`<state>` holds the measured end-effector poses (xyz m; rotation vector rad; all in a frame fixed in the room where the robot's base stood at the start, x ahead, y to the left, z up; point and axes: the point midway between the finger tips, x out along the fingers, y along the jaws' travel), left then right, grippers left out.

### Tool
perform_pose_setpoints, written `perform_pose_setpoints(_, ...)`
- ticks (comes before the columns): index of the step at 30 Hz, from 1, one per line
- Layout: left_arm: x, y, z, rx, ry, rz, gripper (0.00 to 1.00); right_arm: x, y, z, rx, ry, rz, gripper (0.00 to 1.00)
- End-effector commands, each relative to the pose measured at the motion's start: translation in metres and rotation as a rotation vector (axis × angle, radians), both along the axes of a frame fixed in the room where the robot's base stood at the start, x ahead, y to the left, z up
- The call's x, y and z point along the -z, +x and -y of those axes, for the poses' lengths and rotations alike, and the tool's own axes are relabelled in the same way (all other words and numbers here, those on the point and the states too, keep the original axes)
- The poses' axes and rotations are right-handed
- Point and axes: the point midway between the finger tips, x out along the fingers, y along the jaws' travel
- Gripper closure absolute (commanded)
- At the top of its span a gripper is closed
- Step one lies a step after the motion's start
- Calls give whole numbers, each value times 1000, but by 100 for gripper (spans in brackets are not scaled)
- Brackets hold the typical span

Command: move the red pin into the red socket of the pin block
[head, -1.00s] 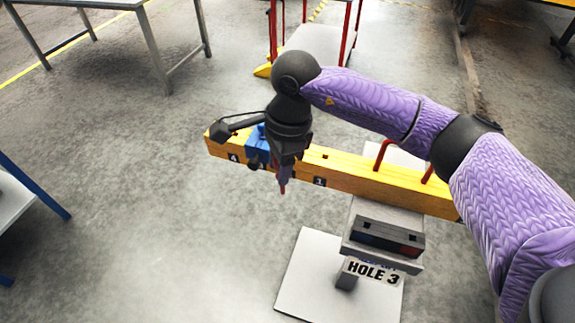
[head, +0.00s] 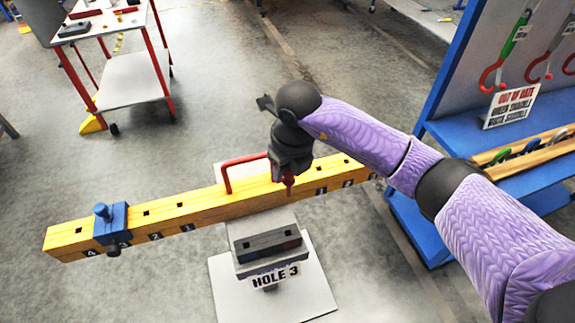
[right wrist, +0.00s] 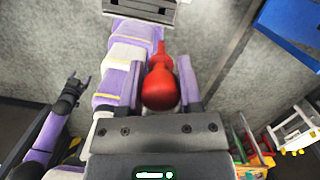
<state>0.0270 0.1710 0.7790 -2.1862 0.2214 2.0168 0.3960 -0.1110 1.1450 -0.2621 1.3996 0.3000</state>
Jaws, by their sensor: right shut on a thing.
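My right gripper (head: 289,180) is shut on the red pin (head: 289,188), whose tip points down in front of the yellow beam. In the right wrist view the pin's round red head (right wrist: 160,88) sits between the two fingers, its shaft pointing toward the pin block (right wrist: 143,8). In the head view the pin block (head: 262,257) stands below and left of the pin, apart from it. My left gripper (right wrist: 77,84) shows small in the right wrist view, fingers apart and empty.
The yellow beam (head: 190,207) runs behind the block, with a red handle (head: 226,178) and a blue slider (head: 112,224). A "HOLE 3" label (head: 275,276) is on the stand. A blue rack (head: 470,130) stands right, a red-legged cart (head: 130,85) upper left.

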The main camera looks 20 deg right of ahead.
Motion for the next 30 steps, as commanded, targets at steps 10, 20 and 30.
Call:
perform_pose_setpoints(10,16,-1,-1,3,2,-3,16,15,2,-1,-17,-1,2,100)
perform_pose_setpoints(20,35,-2,-6,10,10,-6,16,38,2,-1,-17,-2,3,100)
perform_pose_setpoints(30,54,-4,-10,16,19,-11,16,62,2,0,-17,-2,3,100)
